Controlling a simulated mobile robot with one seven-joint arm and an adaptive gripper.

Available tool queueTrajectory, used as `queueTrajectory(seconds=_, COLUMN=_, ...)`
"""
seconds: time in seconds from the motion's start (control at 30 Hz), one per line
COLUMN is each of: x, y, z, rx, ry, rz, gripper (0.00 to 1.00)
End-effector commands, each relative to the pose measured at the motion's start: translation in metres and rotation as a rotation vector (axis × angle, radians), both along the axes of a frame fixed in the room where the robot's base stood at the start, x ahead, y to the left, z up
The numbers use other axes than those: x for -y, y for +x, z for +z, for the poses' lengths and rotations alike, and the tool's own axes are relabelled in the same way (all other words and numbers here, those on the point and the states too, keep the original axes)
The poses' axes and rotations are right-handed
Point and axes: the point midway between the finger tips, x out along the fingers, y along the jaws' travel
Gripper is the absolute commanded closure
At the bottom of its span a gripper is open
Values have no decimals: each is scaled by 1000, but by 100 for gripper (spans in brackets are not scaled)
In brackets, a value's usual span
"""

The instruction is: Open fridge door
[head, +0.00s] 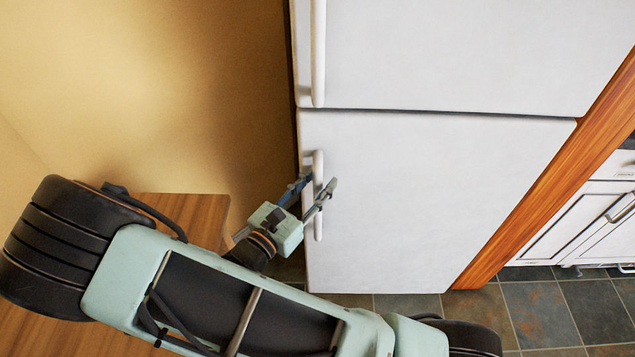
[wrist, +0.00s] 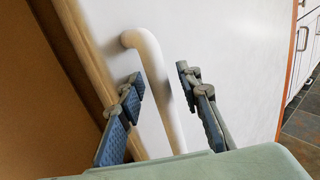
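A white fridge has an upper door (head: 450,50) and a lower door (head: 430,200), both closed, each with a vertical white handle near its left edge. My gripper (head: 322,184) is at the lower door's handle (head: 318,224). In the wrist view, my gripper (wrist: 160,85) is open, with one finger on each side of the handle (wrist: 150,58). Gaps show between the fingertips and the handle, so it is not gripped. The handle's lower part is hidden behind my gripper's body in the wrist view.
A yellow wall (head: 130,90) stands left of the fridge. A wooden surface (head: 190,210) lies below my arm at the left. A wooden panel (head: 560,180) and white cabinets (head: 590,230) are to the right. Tiled floor (head: 545,310) shows in front.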

Motion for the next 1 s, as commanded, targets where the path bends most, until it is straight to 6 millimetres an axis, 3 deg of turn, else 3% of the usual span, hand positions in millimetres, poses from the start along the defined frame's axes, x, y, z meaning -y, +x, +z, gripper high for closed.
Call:
queueTrajectory(seconds=0.17, x=0, y=0, z=0, rx=0, ry=0, rz=0, gripper=68)
queueTrajectory(seconds=0.47, x=0, y=0, z=0, rx=1, ry=-1, rz=0, gripper=100)
queueTrajectory(seconds=1.0, x=-2, y=-3, z=0, rx=-1, ry=-1, rz=4, gripper=100)
